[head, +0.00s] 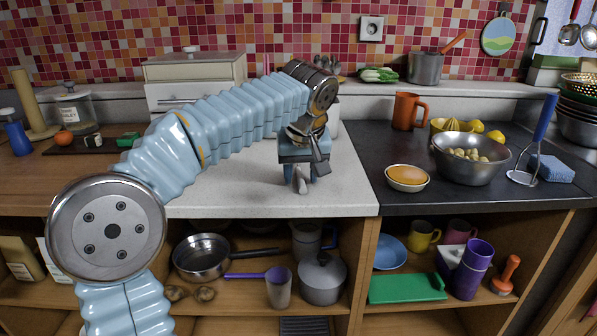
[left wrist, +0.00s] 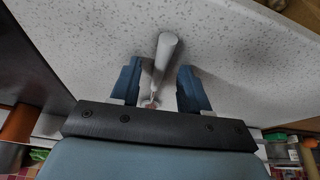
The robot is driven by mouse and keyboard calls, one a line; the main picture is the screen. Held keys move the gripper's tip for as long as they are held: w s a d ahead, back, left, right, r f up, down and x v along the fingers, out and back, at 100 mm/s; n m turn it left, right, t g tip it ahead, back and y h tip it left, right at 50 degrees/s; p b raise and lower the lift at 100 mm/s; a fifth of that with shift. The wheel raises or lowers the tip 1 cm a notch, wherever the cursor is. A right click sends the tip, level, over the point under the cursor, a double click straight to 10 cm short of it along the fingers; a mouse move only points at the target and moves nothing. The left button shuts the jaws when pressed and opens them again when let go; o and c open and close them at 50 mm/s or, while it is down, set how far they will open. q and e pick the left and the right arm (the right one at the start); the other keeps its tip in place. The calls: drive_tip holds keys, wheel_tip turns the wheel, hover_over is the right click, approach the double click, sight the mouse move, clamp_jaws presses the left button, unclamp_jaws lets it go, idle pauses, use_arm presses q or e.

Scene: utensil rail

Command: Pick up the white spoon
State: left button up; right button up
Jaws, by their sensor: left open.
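A pale grey-white utensil handle (left wrist: 168,52), which looks like the white spoon, shows in the left wrist view. Its thin neck runs down between the two blue fingers of my left gripper (left wrist: 158,88). The fingers are open, with a gap on both sides of the neck. The bowl end is hidden or too small to tell. In the head view my left gripper (head: 302,165) points down over the speckled light counter (head: 240,190), and a pale rounded end (head: 301,184) shows below it. My right gripper is not in view.
A dark counter to the right holds an orange mug (head: 408,111), an orange-filled bowl (head: 407,177), a steel bowl (head: 470,158) and a blue-handled masher (head: 545,118). A white bread box (head: 195,70) stands behind my left arm. Open shelves with pans lie below.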

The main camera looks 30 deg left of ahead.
use_arm(q)
clamp_jaws()
drive_tip(key=shift+r, duration=0.1)
drive_tip(key=shift+r, duration=0.45)
drive_tip(key=s+d+r, duration=0.9)
drive_tip(key=s+r, duration=0.1)
drive_tip(key=r, duration=0.2)
drive_tip(key=shift+s+d, duration=0.15)
drive_tip(key=shift+s, duration=0.1)
